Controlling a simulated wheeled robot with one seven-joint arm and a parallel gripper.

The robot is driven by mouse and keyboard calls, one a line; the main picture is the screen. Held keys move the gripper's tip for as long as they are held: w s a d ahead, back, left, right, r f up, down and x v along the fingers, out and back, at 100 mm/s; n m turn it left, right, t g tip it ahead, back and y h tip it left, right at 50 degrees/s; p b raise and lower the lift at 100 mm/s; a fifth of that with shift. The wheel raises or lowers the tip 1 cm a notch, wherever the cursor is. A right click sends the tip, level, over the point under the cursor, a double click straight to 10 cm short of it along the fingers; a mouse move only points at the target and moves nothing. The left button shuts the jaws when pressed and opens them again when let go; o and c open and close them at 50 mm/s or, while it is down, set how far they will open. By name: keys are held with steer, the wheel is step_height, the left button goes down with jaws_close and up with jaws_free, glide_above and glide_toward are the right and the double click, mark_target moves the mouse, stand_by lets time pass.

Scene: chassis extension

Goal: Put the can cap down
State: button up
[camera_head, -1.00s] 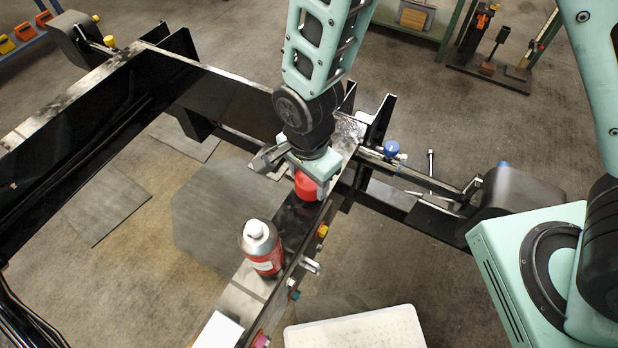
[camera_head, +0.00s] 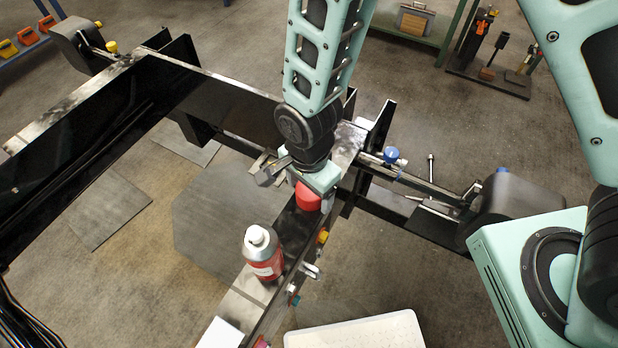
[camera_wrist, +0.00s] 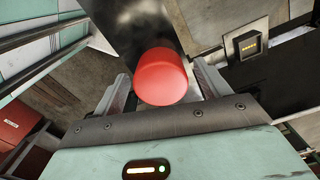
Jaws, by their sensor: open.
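The red can cap (camera_head: 307,197) is on or just above the narrow dark beam of the chassis, beyond the can. In the wrist view the cap (camera_wrist: 161,77) sits between the two fingers, with narrow gaps on both sides. My gripper (camera_head: 311,186) is open around it, pointing down. The can (camera_head: 264,256), red with a white label and a pale grey top, stands upright on the same beam, nearer to me. The contact under the cap is hidden.
The chassis frame (camera_head: 225,92) has raised dark walls around open gaps. Yellow and teal fittings (camera_head: 322,237) stick out along the beam's right side. A white perforated tray (camera_head: 355,333) lies at the front, and a white box (camera_head: 221,334) is near the beam's end.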

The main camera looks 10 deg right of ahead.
step_height(320, 180, up, 12)
steer(key=b, duration=0.3)
steer(key=s+d+r+n, duration=0.7)
steer(key=s+n, duration=0.4)
steer(key=n, duration=0.7)
steer(key=shift+d+r+y, duration=0.15)
steer(key=shift+d+y, duration=0.15)
steer(key=shift+d, duration=0.45)
step_height(320, 180, down, 4)
steer(key=b, duration=0.4)
stand_by(0.4)
